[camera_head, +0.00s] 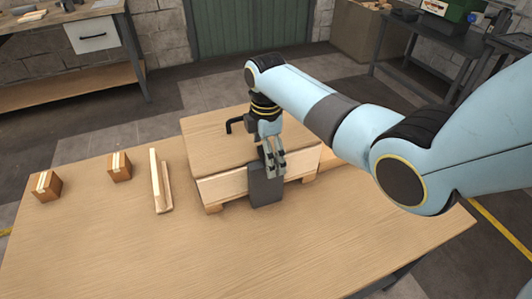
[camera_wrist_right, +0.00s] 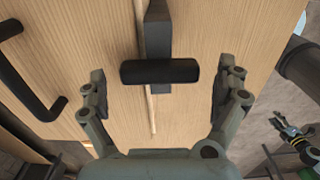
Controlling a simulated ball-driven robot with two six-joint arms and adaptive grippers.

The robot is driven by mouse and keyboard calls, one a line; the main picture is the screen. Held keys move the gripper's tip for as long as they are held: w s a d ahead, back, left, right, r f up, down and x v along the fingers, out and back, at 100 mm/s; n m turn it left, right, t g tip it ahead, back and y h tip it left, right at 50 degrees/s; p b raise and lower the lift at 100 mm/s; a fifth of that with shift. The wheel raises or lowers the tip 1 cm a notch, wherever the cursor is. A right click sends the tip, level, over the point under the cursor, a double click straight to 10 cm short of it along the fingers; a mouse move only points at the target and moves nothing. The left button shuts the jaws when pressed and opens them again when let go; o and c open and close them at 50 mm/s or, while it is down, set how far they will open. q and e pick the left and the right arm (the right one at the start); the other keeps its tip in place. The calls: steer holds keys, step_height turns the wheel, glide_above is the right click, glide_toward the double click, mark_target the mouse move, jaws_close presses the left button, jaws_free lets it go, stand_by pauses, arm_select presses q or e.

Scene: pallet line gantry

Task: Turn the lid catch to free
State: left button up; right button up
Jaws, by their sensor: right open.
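The wooden box (camera_head: 222,186) with its pale lid (camera_head: 205,138) stands on the table. A dark grey catch plate (camera_head: 266,190) is against its front face. In the right wrist view, the black bar of the catch (camera_wrist_right: 158,72) lies crosswise over the grey plate (camera_wrist_right: 158,30), at the lid's seam. My right gripper (camera_head: 272,163) is at the catch. In its wrist view the right gripper (camera_wrist_right: 163,92) is open, one finger beyond each end of the bar, not visibly touching it. A small claw-like shape (camera_wrist_right: 293,137) at lower right may be my left gripper.
A black handle (camera_head: 238,124) stands up from the lid. The table's front (camera_head: 200,260) is clear.

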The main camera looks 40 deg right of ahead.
steer(key=shift+f, duration=0.2)
arm_select(q)
steer(key=shift+w, duration=0.5)
steer(key=shift+s, duration=0.1)
arm_select(e)
steer(key=shift+c, duration=0.3)
